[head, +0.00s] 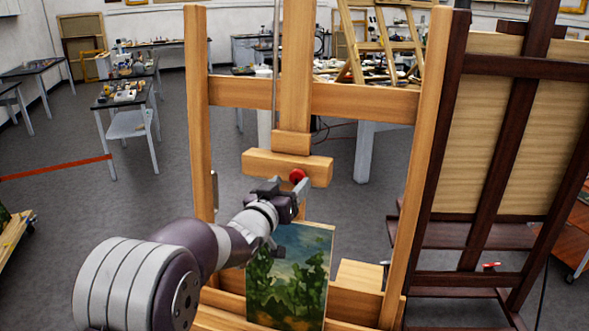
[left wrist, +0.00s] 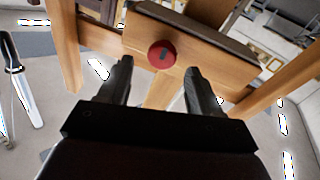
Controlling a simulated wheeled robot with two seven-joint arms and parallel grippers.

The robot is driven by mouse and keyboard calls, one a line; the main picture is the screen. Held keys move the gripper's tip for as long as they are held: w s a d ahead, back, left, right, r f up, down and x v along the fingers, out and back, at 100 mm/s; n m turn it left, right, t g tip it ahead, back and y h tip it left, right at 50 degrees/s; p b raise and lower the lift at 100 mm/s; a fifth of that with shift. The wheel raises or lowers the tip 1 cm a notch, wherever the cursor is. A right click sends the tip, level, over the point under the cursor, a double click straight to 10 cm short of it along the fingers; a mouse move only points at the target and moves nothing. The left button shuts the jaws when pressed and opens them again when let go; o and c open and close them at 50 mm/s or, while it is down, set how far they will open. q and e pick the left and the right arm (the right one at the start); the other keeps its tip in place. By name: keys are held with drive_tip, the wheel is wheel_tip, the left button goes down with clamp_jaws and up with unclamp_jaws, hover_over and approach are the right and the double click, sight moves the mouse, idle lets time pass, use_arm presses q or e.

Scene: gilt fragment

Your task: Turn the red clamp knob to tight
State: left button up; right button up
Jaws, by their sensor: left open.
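The red clamp knob (head: 297,175) sits on the front of the wooden clamp block (head: 258,163) of the light easel. In the left wrist view the knob (left wrist: 162,54) is a round red disc with a dark mark at its middle, on the face of the block (left wrist: 208,62). My left gripper (head: 289,184) is open in front of the block, with the knob close to its fingertips. In the left wrist view the two fingers (left wrist: 158,72) stand apart on either side below the knob, with nothing between them. Contact with the knob cannot be told. My right gripper is not in view.
A landscape painting (head: 290,275) stands on the easel's lower ledge, just below my left gripper. The easel's uprights (head: 200,110) flank the arm. A dark easel (head: 487,150) stands close on the right. Tables with supplies (head: 125,95) are farther back.

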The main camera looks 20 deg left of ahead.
sight(296, 178)
use_arm(q)
drive_tip(key=w+p, duration=0.1)
drive_tip(key=w, duration=0.2)
drive_tip(key=shift+w+d+f, duration=0.1)
drive_tip(key=shift+w+d, duration=0.05)
drive_tip(key=shift+w, duration=0.15)
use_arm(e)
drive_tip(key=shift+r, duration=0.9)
use_arm(q)
drive_tip(key=shift+s, duration=0.1)
drive_tip(key=c, duration=1)
drive_tip(key=shift+c, duration=0.2)
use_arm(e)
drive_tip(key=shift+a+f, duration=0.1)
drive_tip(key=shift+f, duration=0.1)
